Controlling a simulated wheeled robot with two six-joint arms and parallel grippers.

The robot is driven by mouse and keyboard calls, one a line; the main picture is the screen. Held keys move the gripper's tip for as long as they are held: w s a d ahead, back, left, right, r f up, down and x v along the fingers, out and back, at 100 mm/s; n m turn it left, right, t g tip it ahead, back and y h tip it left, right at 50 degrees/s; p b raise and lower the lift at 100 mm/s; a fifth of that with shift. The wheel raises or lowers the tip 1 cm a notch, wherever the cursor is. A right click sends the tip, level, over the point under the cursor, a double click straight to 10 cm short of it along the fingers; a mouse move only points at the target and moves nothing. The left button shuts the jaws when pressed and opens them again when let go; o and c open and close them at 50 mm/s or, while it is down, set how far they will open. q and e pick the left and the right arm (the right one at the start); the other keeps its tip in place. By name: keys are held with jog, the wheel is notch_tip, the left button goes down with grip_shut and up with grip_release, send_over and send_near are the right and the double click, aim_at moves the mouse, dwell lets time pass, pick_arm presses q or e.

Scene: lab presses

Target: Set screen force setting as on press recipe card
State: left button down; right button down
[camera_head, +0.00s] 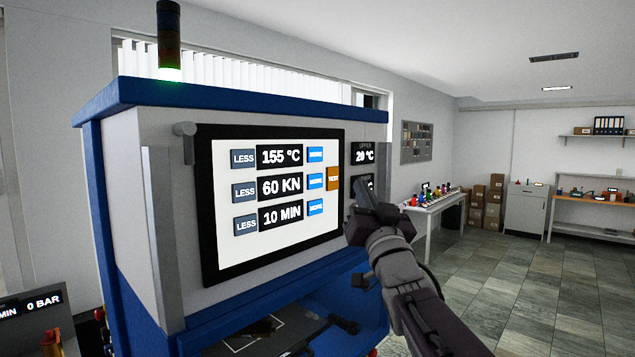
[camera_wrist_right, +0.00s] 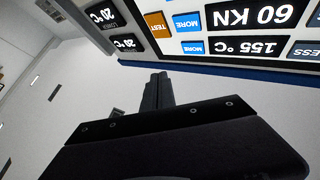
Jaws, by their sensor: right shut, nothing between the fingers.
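The press screen (camera_head: 270,240) faces me, lit, with three rows reading 155 °C, 60 KN and 10 MIN. The force row shows 60 KN (camera_head: 281,186), with a grey LESS button (camera_head: 244,191) on its left and a blue MORE button (camera_head: 316,181) on its right. An orange TEST button (camera_head: 333,191) stands right of the MORE buttons. My right gripper (camera_head: 362,194) is shut and empty, just right of the screen, apart from the buttons. In the right wrist view the shut fingers (camera_wrist_right: 158,85) point toward the upside-down screen (camera_wrist_right: 225,48). No recipe card is readable. My left gripper is out of view.
The blue press frame (camera_head: 220,97) surrounds the screen. A small display (camera_head: 363,153) reading 20 °C is to its right, and the gripper partly covers another below it. A grey handle bar (camera_head: 165,240) stands left of the screen. Open floor (camera_head: 490,265) lies to the right.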

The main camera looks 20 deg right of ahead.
jog(key=p, duration=0.3)
send_near(320, 176)
notch_tip(320, 176, up, 3)
jog(key=w+d, duration=0.2)
jog(key=d, duration=0.1)
jog(key=shift+w+a, duration=0.5)
jog(key=shift+w, duration=0.3)
jog(key=shift+w+b, duration=0.1)
jog(key=shift+b, duration=0.2)
dwell(0.7)
jog(key=shift+w+a, duration=0.15)
jog(key=shift+w, duration=0.1)
jog(key=shift+w+a, duration=0.15)
jog(key=shift+w, duration=0.2)
dwell(0.8)
jog(key=shift+s+d+f+b, duration=0.1)
jog(key=shift+s+d+b, duration=0.15)
jog(key=shift+s+b, duration=0.45)
